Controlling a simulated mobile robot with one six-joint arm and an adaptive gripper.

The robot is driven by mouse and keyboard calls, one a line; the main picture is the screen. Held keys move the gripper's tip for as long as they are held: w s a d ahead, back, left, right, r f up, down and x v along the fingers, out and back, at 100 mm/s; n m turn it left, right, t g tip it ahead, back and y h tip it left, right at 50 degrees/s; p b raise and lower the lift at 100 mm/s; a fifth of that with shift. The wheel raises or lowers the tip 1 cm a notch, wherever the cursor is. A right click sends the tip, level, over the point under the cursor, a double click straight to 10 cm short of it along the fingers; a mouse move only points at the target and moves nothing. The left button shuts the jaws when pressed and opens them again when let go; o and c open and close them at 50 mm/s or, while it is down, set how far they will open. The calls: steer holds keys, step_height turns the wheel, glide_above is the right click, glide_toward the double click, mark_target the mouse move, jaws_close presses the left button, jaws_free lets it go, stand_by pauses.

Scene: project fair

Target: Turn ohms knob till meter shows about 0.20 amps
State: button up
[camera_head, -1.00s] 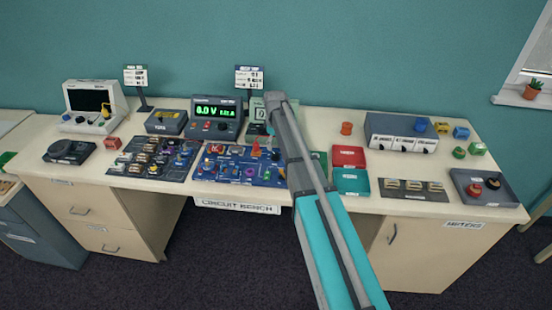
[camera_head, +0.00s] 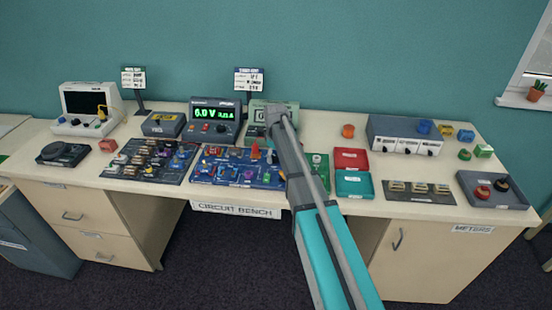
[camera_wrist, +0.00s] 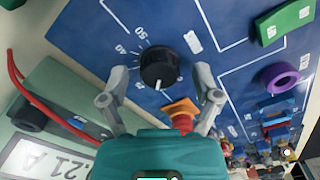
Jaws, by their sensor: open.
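The ohms knob (camera_wrist: 159,68) is a black round dial with a white pointer mark on a blue board (camera_wrist: 235,70), beside printed numbers including 40 and 50. My gripper (camera_wrist: 160,88) is open in the wrist view, with one finger on each side near the knob; I cannot tell whether they touch it. The meter (camera_wrist: 45,118) is a pale green box at lower left; its tilted white display ends in "21 A", with the leading digits out of frame. In the head view, the meter (camera_head: 282,108) is partly behind my arm, which hides the gripper and knob.
In the head view, a power supply (camera_head: 214,122) with green digits stands behind the blue board (camera_head: 203,172).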

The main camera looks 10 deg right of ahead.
jaws_close()
steer(key=shift+m, duration=1)
jaws_free()
steer(key=shift+r, duration=0.15)
stand_by(0.4)
